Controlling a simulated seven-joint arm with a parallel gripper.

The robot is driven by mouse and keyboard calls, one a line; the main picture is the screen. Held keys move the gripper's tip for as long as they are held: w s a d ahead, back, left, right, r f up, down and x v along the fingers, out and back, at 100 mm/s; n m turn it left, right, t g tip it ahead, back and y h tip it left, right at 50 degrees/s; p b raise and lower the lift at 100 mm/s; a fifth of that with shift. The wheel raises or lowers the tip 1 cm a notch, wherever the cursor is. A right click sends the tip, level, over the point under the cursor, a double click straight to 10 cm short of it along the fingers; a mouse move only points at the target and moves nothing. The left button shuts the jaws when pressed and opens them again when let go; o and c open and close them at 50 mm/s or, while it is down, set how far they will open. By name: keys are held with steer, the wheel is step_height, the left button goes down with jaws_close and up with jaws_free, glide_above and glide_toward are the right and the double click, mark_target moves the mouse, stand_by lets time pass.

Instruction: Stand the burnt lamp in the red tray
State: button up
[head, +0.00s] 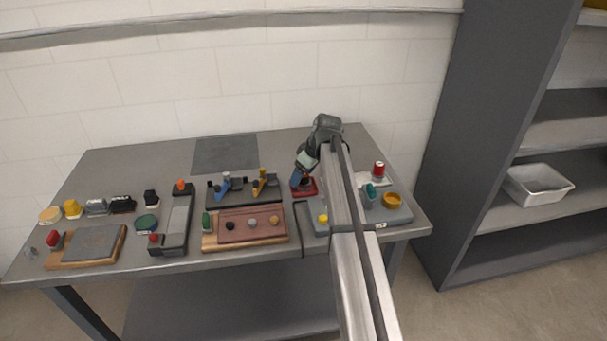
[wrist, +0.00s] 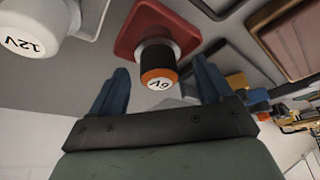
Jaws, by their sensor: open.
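The red tray (wrist: 128,36) is a small square plate on the table; part of it also shows in the head view (head: 309,191), below my gripper. A lamp (wrist: 156,61) with a dark body, an orange ring and a white "6V" end stands upright in the red tray, in a pale collar. I take it as the burnt lamp. My gripper (wrist: 160,80) is open, with a blue finger on each side of this lamp and a visible gap to it on both sides. In the head view my gripper (head: 300,179) hides most of the lamp.
A white "12V" lamp (wrist: 35,25) stands close by in the wrist view. A dark rack (head: 240,190) and a wooden board (head: 245,240) lie to the left.

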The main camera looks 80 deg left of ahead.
steer(key=v, duration=1.2)
steer(key=shift+w+f, duration=0.1)
